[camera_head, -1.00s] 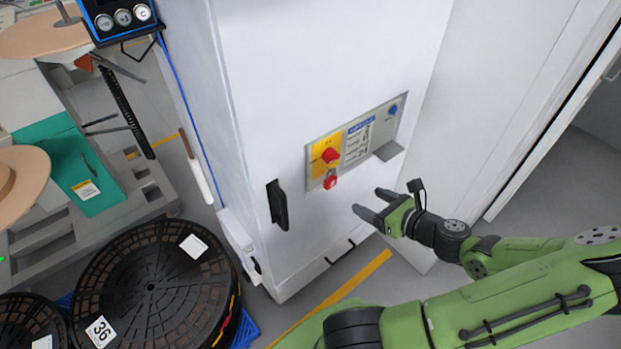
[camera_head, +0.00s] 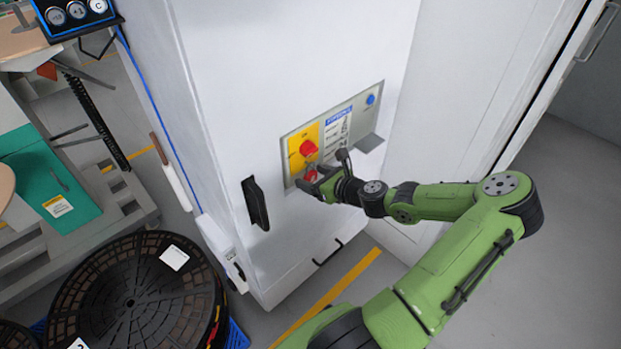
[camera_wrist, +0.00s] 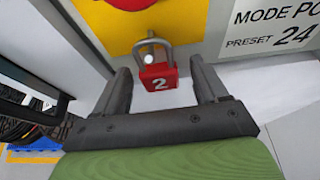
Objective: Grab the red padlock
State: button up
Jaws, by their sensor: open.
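The red padlock (camera_wrist: 158,78), marked with a 2, hangs by its grey shackle below the red knob (camera_head: 309,147) on the cabinet's yellow plate. In the head view the padlock (camera_head: 310,176) is partly covered by my gripper (camera_head: 305,184). In the wrist view my gripper (camera_wrist: 161,80) is open, with one finger on each side of the padlock. Gaps show between the padlock and both fingers, so they are not closed on it. How far the fingertips reach past the padlock is hard to tell.
The white cabinet (camera_head: 235,70) carries the control panel (camera_head: 338,127), with a small grey ledge (camera_head: 369,143) to the right and a black handle (camera_head: 256,203) to the left. A stack of black reels (camera_head: 140,295) stands on the floor at lower left. Grey floor is clear at right.

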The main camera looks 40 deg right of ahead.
jog(key=shift+c, duration=0.4)
jog(key=c, duration=1.2)
jog(key=shift+r, duration=0.15)
jog(key=shift+r+p, duration=0.55)
jog(key=shift+p, duration=0.35)
jog(key=shift+r, duration=0.15)
